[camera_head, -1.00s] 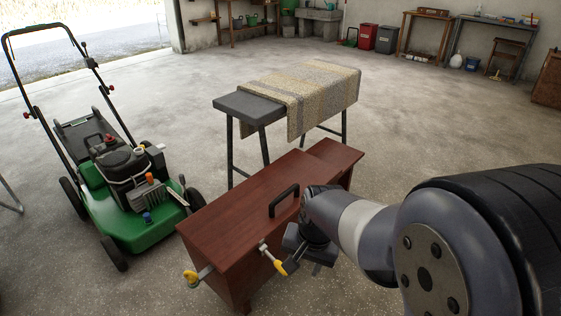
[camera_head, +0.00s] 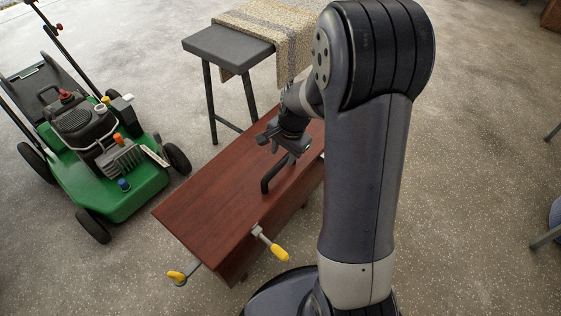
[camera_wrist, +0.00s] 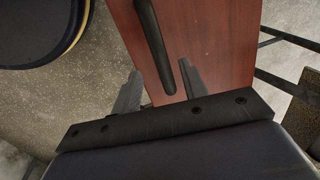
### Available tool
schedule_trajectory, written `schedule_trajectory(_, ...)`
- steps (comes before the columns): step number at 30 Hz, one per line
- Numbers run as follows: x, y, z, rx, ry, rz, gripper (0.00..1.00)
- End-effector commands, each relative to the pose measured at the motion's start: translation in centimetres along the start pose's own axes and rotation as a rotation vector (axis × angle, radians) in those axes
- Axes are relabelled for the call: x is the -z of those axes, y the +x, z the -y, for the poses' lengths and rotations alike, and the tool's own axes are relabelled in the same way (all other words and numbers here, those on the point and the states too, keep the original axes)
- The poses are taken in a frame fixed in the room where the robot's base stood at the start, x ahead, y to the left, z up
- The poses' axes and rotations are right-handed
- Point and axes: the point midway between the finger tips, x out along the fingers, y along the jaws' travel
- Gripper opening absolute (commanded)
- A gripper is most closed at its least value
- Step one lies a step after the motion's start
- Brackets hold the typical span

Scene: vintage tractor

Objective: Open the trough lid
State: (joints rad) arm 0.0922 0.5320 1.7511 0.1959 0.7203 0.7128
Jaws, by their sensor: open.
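The trough is a long reddish-brown wooden box, and its flat lid (camera_head: 212,205) lies shut in the head view. A black bar handle (camera_head: 268,181) stands on the lid. My gripper (camera_head: 284,148) is over the lid at the far end of the handle, open. In the wrist view the lid (camera_wrist: 215,35) fills the upper middle. The handle (camera_wrist: 153,42) runs down between my two finger tips (camera_wrist: 158,85), nearer the right one. I cannot tell whether a finger touches it. My arm hides the trough's right end.
Two yellow-grip metal levers (camera_head: 270,243) stick out from the trough's near side and left end. A green lawn mower (camera_head: 118,190) stands left. A grey-topped bench (camera_head: 228,48) with a patterned cloth (camera_head: 268,25) stands behind the trough. Open concrete floor lies right.

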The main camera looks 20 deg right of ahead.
Motion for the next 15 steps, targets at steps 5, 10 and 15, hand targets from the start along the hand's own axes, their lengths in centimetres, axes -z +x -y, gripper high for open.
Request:
schedule_trajectory(5, -0.1, 3.2, -0.1, -0.001, -0.001, 0.002, 0.41)
schedule_trajectory(10, 0.0, 4.4, 0.0, 0.0, -0.001, 0.0, 0.41)
schedule_trajectory(15, 0.0, 4.6, 0.0, 0.0, -0.001, -0.001, 0.41)
